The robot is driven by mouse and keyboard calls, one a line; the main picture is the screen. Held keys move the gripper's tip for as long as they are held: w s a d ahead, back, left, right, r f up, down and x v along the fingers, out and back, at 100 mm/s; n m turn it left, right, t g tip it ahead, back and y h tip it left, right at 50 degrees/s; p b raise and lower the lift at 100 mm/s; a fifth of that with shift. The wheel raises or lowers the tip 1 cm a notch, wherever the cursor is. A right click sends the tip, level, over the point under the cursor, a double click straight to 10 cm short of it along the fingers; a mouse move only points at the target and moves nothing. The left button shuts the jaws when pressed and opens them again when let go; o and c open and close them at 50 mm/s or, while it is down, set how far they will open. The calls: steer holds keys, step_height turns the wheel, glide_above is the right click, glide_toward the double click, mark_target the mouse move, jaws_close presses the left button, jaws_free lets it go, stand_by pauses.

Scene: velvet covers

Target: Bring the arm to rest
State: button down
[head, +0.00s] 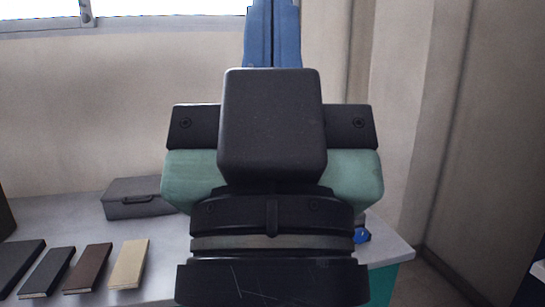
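My gripper (272,30) is in the middle of the head view, seen from behind and pointing up and away from me. Its two blue fingers stand side by side with only a thin dark seam between them, so it looks shut. I see nothing held between them, but the black block on the hand hides their lower part. The teal and black hand and the dark wrist fill the centre of the view.
A grey table (60,220) lies below and behind my arm. On it are a dark grey case (138,199) and several flat book-like pieces, including a brown one (88,269) and a tan one (129,264). A small blue object (361,235) sits near the right edge.

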step_height(320, 180, up, 17)
steer(key=p, duration=1.4)
steer(key=shift+f, duration=0.2)
